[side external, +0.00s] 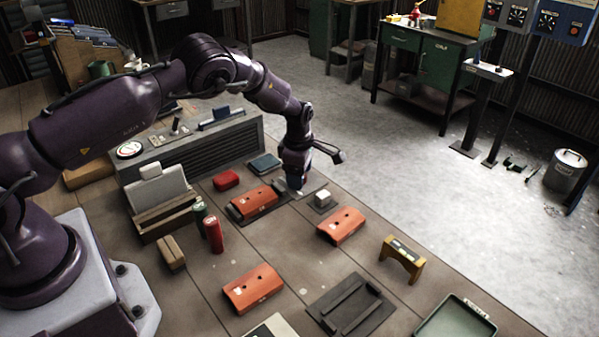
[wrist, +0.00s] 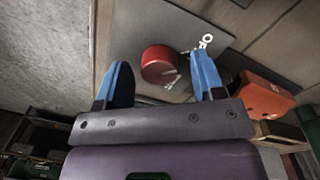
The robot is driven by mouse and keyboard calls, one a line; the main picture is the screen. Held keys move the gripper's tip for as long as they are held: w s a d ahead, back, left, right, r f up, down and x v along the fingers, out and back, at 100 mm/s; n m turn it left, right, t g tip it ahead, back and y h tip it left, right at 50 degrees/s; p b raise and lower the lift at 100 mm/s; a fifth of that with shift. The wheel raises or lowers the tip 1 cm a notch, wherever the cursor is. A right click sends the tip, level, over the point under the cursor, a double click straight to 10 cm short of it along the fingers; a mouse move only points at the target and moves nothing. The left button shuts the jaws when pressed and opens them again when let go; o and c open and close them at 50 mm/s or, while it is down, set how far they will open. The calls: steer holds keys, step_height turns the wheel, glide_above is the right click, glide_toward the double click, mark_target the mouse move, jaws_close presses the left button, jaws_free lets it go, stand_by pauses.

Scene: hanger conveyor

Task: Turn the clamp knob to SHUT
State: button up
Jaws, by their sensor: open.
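The clamp knob (wrist: 160,62) is a red round knob on a grey plate (wrist: 187,22) in the wrist view. The white word OPEN lies to its upper right, and a second white label, partly hidden, lies at its lower edge. My gripper (wrist: 158,66) is open, its blue fingers on the left and right of the knob in the picture. I cannot tell how far above the knob the fingertips are. In the side external view my gripper (side external: 297,190) points down at the right end of the dark clamp plate, and the knob is hidden there.
An orange block (side external: 256,201) sits on the clamp plate, close to my gripper. A small white-topped block (side external: 323,198) and another orange block (side external: 342,226) stand to the right. Red and green cylinders (side external: 213,234) stand to the left. Bench space in front is partly clear.

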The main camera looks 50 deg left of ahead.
steer(key=c, duration=0.9)
steer(key=shift+c, duration=0.2)
steer(key=shift+m, duration=0.3)
steer(key=m, duration=0.8)
steer(key=shift+m+h, duration=0.3)
steer(key=shift+m, duration=0.1)
steer(key=m, duration=0.4)
steer(key=shift+a+m, duration=0.1)
steer(key=shift+m, duration=0.2)
steer(key=shift+r+m, duration=0.1)
steer(key=shift+m, duration=1.8)
